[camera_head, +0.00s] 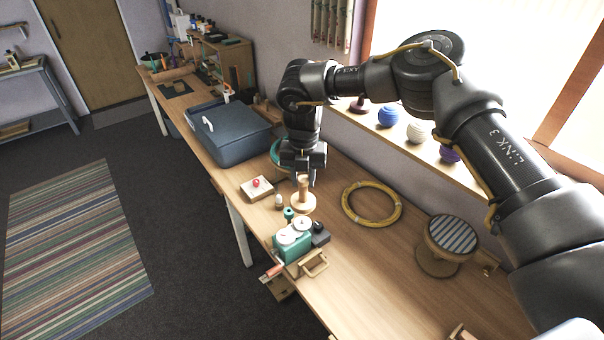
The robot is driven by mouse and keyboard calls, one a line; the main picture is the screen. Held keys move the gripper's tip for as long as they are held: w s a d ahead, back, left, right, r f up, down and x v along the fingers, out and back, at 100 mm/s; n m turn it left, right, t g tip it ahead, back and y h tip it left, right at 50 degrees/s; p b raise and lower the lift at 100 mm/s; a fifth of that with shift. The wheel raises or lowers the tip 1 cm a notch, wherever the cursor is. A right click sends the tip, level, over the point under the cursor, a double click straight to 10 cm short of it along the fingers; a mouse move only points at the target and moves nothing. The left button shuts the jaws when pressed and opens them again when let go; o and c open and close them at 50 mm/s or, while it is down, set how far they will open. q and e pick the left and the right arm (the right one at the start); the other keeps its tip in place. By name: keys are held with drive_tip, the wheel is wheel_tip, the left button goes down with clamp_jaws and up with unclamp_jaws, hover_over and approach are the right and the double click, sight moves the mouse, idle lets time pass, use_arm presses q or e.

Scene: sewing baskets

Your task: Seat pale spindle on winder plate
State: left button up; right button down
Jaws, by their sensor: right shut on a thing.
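A pale wooden spindle (303,203) with a round, wide foot shows near the middle of the table. My right gripper (303,180) points down over it and is shut on its upper shaft. The spindle looks upright; I cannot tell whether its foot touches the table. The teal winder (291,250) stands just in front of it, near the table's front edge, with white round plates (287,237) on top and a red-tipped crank at its left. The spindle is apart from these plates, behind them. My left gripper is not in view.
A small teal spool (289,213) and a small pale cone (278,202) stand close to the spindle. A wooden block with a red knob (257,188) lies left. A yellow hoop (371,204) and striped stool (452,236) are right. A blue-grey bin (228,135) stands behind left.

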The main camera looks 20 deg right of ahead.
sight(303, 188)
drive_tip(key=shift+w+m, duration=0.1)
drive_tip(key=shift+m, duration=0.2)
drive_tip(key=shift+f, duration=0.1)
wheel_tip(303, 188, down, 4)
drive_tip(key=b, duration=0.3)
drive_tip(key=shift+f+b, duration=0.6)
drive_tip(key=shift+f, duration=0.5)
drive_tip(key=shift+w, duration=0.1)
drive_tip(key=shift+f+b, duration=0.55)
drive_tip(key=shift+f, duration=0.6)
drive_tip(key=c, duration=1)
unclamp_jaws()
